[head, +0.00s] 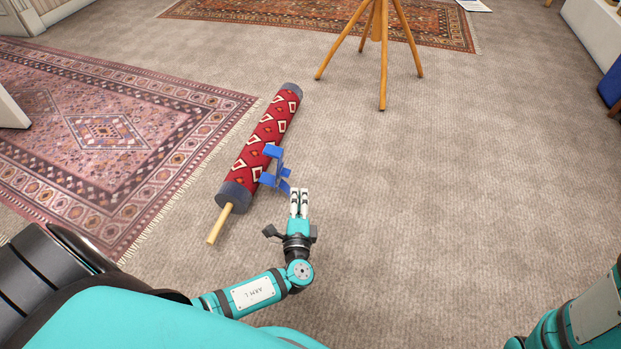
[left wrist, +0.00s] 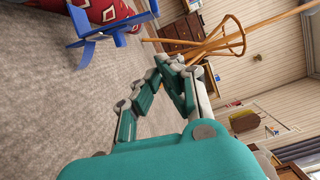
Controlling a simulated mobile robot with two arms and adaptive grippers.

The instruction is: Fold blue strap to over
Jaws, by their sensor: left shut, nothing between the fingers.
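A blue strap (head: 275,170) stands up in a bent, angular shape at the right side of a red patterned roll (head: 262,142) with dark ends and a wooden pole. I cannot tell whether it goes around the roll. The strap also shows at the top left of the left wrist view (left wrist: 82,28), with part of the roll (left wrist: 105,8) behind it. My left gripper (head: 300,190) is shut and empty, just right of and nearer than the strap, apart from it. Its fingers also show in the left wrist view (left wrist: 170,62). My right gripper is out of view; only part of that arm shows.
A pink patterned rug (head: 70,130) with a fringe lies left of the roll. A wooden tripod stand (head: 381,60) is beyond it, before another rug (head: 290,15). The carpet (head: 440,190) to the right is clear.

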